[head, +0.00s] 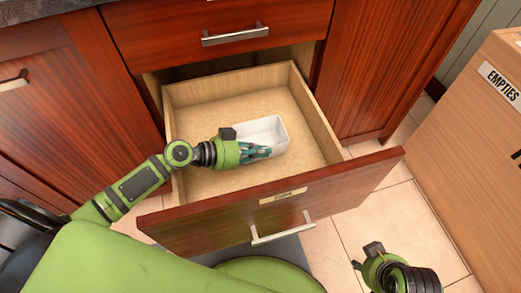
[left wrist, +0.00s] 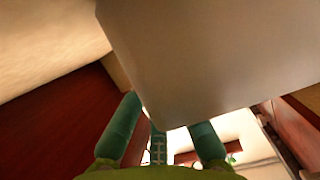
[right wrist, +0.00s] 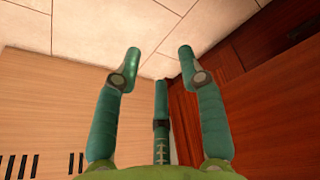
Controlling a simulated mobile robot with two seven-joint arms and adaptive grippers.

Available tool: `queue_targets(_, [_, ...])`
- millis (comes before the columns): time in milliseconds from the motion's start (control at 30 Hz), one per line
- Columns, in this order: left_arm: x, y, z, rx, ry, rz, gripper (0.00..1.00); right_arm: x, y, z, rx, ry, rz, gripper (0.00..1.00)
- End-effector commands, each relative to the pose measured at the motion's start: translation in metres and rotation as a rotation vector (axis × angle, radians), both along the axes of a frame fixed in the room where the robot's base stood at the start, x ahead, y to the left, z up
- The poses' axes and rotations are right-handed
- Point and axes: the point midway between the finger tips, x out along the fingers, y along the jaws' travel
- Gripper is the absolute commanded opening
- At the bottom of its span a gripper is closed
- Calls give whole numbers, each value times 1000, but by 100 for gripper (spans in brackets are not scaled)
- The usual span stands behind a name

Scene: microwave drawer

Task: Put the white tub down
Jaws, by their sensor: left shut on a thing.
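The white tub (head: 268,130) is inside the open drawer (head: 205,98), toward its middle. My left gripper (head: 262,152) is shut on the near side of the tub. In the left wrist view the tub (left wrist: 215,60) fills the upper middle, with the teal fingers at its near edge. I cannot tell whether the tub's base touches the drawer floor. My right gripper (right wrist: 158,65) is open and empty, its fingers spread, out in front of the drawer at the lower right of the head view.
The drawer front (head: 290,208) has a label and a metal handle (head: 283,230). A closed drawer (head: 220,30) is above. A wooden box marked EMPTIES (head: 470,150) stands at the right. The rest of the open drawer's floor is bare.

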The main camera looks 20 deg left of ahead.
Motion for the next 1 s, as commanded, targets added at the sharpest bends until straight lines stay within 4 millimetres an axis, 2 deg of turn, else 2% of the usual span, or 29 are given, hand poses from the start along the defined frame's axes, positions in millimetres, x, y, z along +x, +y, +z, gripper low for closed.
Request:
queue_targets(400, [0, 0, -2, 1, -1, 0, 0, 12, 4, 5, 8, -59, 8, 40])
queue_targets(467, [0, 0, -2, 0, 0, 0, 26, 12, 4, 5, 8, -59, 8, 40])
queue_targets(500, [0, 0, -2, 0, 0, 0, 30, 12, 4, 5, 8, -59, 8, 40])
queue_targets(833, [0, 0, -1, 0, 0, 0, 30, 10, 3, 4, 7, -51, 6, 40])
queue_targets(1000, [-3, 4, 2, 3, 1, 1, 30, -3, -1, 0, -2, 14, -1, 40])
